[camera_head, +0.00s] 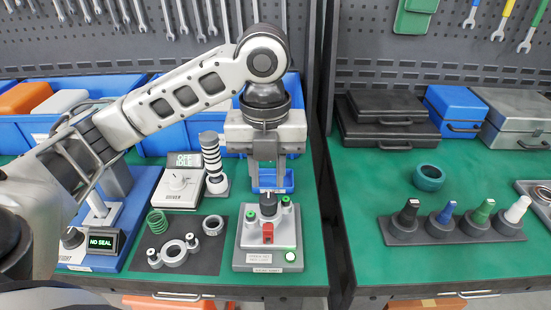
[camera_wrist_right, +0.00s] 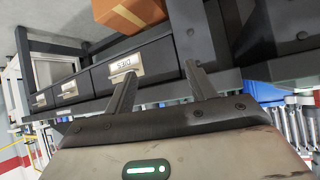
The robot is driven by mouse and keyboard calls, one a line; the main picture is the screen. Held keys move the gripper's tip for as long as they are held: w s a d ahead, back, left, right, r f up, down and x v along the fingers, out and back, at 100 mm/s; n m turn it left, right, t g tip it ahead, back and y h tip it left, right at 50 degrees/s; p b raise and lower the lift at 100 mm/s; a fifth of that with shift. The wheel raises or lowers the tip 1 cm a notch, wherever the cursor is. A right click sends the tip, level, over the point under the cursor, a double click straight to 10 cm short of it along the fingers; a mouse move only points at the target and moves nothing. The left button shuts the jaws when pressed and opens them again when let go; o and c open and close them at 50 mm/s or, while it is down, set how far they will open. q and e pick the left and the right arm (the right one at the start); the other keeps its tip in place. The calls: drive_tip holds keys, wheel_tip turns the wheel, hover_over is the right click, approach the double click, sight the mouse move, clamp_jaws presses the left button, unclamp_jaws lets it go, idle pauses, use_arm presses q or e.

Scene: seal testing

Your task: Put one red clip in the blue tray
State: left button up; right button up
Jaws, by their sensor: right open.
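A small red piece that looks like a red clip (camera_head: 268,233) sits on the front of the grey test fixture (camera_head: 246,250). A small blue tray (camera_head: 273,187) stands just behind the fixture. My left gripper (camera_head: 267,182) points down over the blue tray, its two fingers apart with nothing visible between them. The fingers partly cover the tray, so I cannot tell whether anything lies in it. My right gripper (camera_wrist_right: 160,76) is open and empty in the right wrist view, facing dark drawers. It does not show in the head view.
A black-and-white striped post (camera_head: 212,155) and a driver unit (camera_head: 182,185) stand left of the tray. A dark mat (camera_head: 205,262) holds a green spring and metal rings. Large blue bins (camera_head: 180,135) line the back. The right table carries several capped tools (camera_head: 450,225) and cases.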

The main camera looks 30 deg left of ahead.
sight(268, 227)
use_arm(q)
wheel_tip(268, 227, down, 16)
drive_tip(key=shift+s+r+b, duration=0.1)
drive_tip(key=shift+r+b, duration=0.1)
drive_tip(key=shift+b, duration=0.7)
clamp_jaws()
